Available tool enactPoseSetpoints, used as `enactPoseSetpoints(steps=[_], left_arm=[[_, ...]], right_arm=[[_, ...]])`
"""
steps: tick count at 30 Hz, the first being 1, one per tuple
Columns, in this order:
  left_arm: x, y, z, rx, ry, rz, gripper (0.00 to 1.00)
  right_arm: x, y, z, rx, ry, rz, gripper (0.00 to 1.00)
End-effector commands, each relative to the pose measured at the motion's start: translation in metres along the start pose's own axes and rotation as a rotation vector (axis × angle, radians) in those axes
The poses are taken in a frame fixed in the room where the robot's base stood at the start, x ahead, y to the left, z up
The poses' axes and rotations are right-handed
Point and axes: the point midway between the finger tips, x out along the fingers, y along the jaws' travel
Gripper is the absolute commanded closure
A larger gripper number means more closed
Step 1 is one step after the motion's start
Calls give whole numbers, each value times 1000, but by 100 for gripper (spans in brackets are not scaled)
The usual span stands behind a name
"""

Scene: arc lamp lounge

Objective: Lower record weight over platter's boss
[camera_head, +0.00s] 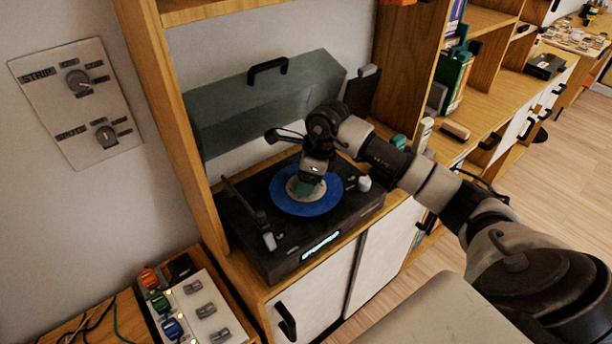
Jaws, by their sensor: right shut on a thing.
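A black turntable (283,247) stands on a wooden cabinet, its grey hinged lid (255,100) raised behind it. A blue record (320,206) with a pale centre label lies on the platter. My right gripper (308,184) points down over the record's centre and is shut on a small greenish thing (304,188), which seems to be the record weight. The gripper covers much of it. The platter's boss is hidden under it, and I cannot tell whether the weight touches the record. The tonearm (250,215) lies at the left of the platter. My left gripper is out of view.
The open lid and the cabinet's wooden upright (165,110) bound the turntable at the back and left. A white knob (364,184) sits at its right. A switch panel (190,310) is at lower left. Shelves with books (455,80) stand at right.

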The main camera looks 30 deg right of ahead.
Motion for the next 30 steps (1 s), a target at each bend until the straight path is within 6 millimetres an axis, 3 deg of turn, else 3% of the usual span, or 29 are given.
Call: enactPoseSetpoints(steps=[6,7,12,23,30], left_arm=[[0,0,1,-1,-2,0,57],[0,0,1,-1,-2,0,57],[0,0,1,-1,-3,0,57],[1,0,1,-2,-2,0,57],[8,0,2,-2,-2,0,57]], right_arm=[[-1,0,0,0,-1,-1,62],[-1,0,0,0,-1,-1,28],[-1,0,0,0,0,-1,3],[-6,0,0,0,0,-1,3],[-49,-1,0,-1,-1,-6,3]])
